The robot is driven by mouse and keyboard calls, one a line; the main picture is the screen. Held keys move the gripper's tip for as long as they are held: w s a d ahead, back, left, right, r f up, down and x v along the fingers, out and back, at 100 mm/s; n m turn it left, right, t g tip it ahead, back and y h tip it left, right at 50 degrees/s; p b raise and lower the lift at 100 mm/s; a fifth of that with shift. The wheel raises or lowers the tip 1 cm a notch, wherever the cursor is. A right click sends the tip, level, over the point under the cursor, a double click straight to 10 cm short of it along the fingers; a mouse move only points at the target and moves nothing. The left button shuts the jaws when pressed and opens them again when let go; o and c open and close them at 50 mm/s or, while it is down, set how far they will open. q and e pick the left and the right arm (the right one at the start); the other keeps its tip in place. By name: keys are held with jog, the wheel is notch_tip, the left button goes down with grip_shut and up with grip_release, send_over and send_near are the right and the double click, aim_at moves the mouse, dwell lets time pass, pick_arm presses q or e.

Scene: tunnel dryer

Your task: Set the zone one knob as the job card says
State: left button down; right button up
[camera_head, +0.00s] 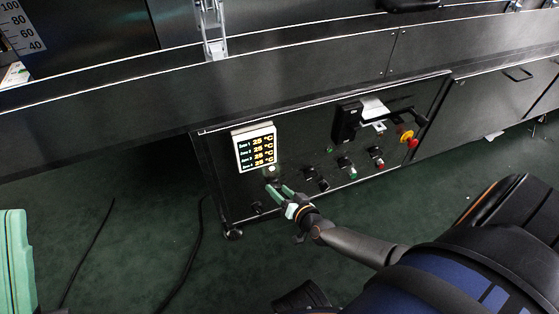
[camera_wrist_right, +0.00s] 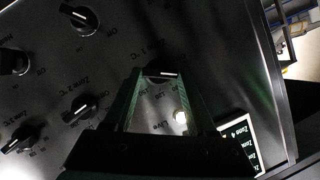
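The control panel (camera_head: 300,160) carries several black knobs. In the right wrist view, which looks at the panel upside down, one knob (camera_wrist_right: 163,73) with a pale pointer line lies between the fingertips of my right gripper (camera_wrist_right: 163,75). The fingers are apart, with a narrow gap at each side of the knob. The head view shows the same gripper (camera_head: 279,190) at the panel, below the display. No job card is readable.
The lit display (camera_head: 255,147) lists zones at 25 °C. A lit lamp (camera_wrist_right: 180,118) marked Live is near the knob. Other knobs (camera_wrist_right: 85,108) sit close by. A red and yellow stop button (camera_head: 408,138) is at the right. Cables (camera_head: 190,250) lie on the floor.

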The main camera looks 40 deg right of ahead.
jog(key=o, duration=0.4)
pick_arm(q)
notch_tip(320, 180, up, 6)
jog(key=p, duration=0.5)
jog(key=shift+s+a+r+p, duration=0.15)
jog(key=shift+a+p, duration=0.2)
jog(key=shift+a, duration=0.05)
pick_arm(e)
jog(key=shift+v, duration=6.2)
pick_arm(q)
jog(key=shift+r+n+t, duration=0.1)
jog(key=shift+n+t, duration=0.2)
jog(key=shift+t, duration=0.1)
pick_arm(e)
jog(key=shift+r, duration=0.1)
jog(key=shift+s, duration=0.1)
